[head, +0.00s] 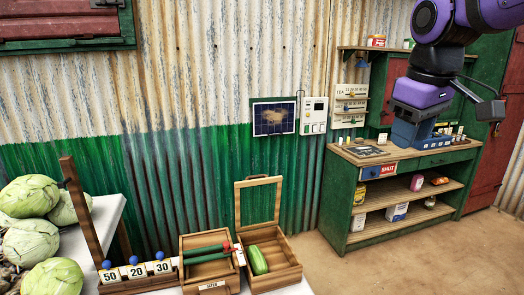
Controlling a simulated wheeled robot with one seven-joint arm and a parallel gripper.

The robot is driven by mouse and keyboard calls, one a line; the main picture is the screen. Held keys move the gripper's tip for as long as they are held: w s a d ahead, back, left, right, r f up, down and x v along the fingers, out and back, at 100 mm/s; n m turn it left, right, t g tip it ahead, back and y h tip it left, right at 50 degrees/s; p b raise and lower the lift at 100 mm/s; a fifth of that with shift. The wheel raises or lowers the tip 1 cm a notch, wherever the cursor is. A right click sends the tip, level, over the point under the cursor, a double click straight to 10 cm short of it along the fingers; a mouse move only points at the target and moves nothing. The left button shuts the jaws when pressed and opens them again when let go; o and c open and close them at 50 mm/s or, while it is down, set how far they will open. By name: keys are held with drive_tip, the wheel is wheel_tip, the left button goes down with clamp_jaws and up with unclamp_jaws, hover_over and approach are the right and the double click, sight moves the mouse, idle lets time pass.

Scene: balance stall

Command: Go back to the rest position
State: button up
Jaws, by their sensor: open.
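My arm comes in from the top right, purple and black. My gripper (421,103) hangs high at the right, in front of the green counter, with a small dark part sticking out to its right. It is open, with nothing visible held in it. Its fingertips are hard to make out against the blue item behind. It is well apart from the near table and its boxes.
On the near table are cabbages (29,245), number tags with blue knobs (135,270), a wooden box with green rods (207,257) and an open-lidded box (290,275) holding a green vegetable (258,260). The green counter (338,201) holds goods. Floor between is clear.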

drive_tip(key=s+d+f+m+t, duration=0.1)
drive_tip(key=s+d+f+m, duration=0.1)
drive_tip(key=s, duration=0.5)
drive_tip(key=s+d+f+m+t, duration=0.1)
drive_tip(key=s+d+f+m, duration=0.1)
drive_tip(key=s, duration=0.5)
wheel_tip(320, 180, down, 3)
drive_tip(key=shift+s+d+r+m+t, duration=0.1)
drive_tip(key=shift+s+d+m+t, duration=0.2)
drive_tip(key=shift+m, duration=0.5)
drive_tip(key=shift+w+a, duration=0.1)
